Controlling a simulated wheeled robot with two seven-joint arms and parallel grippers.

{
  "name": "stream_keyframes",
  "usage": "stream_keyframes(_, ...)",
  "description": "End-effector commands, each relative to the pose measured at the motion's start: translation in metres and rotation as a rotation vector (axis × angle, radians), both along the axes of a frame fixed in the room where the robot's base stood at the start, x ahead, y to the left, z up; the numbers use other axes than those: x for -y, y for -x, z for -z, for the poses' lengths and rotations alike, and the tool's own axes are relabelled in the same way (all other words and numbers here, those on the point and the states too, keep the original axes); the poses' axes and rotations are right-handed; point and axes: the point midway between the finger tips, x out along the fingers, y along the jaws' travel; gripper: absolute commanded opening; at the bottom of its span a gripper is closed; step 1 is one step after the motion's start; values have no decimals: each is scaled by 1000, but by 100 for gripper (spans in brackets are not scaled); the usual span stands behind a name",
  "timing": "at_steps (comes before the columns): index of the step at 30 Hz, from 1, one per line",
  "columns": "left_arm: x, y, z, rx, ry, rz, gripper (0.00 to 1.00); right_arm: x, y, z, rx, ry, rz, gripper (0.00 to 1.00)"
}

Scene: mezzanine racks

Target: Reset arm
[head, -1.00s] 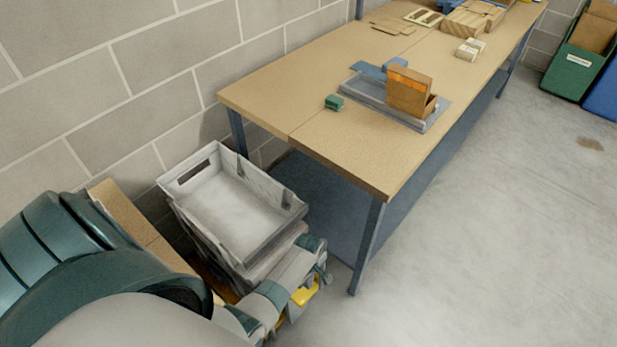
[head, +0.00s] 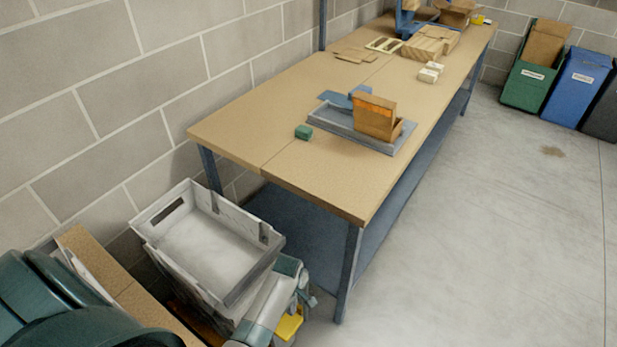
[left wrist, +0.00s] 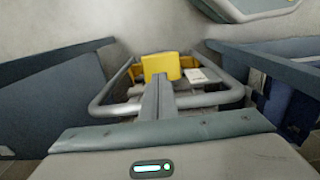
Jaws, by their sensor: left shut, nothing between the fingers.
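My left gripper (head: 306,298) is beside the front right corner of the grey tote stack, low down near the table's front leg. In the left wrist view its fingers (left wrist: 158,82) are together in the middle with nothing between them. Behind them, in that view, are a yellow block (left wrist: 160,66) and a bent grey rail (left wrist: 104,98). I cannot tell whether the fingers touch either. My right gripper is in neither view.
Stacked grey totes (head: 208,240) stand by the block wall, next to a cardboard box (head: 120,283). Bins (head: 530,80) stand far right. Open floor (head: 500,240) lies right.

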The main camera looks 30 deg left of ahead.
Motion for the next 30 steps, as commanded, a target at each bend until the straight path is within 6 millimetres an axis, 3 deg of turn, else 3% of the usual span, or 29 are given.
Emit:
stream_keyframes(9, 1, 5, 10, 0, -3, 31, 0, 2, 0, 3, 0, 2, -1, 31)
stream_keyframes(13, 5, 19, 40, 2, -12, 131, 0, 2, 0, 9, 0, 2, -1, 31)
stream_keyframes(16, 9, 41, 76, 3, -24, 265, 0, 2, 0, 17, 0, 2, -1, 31)
stream_keyframes(23, 24, 126, 181, 12, -49, 704, 0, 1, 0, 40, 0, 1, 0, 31)
stream_keyframes(30, 35, 248, 271, 26, -63, 1198, 0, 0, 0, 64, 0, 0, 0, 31)
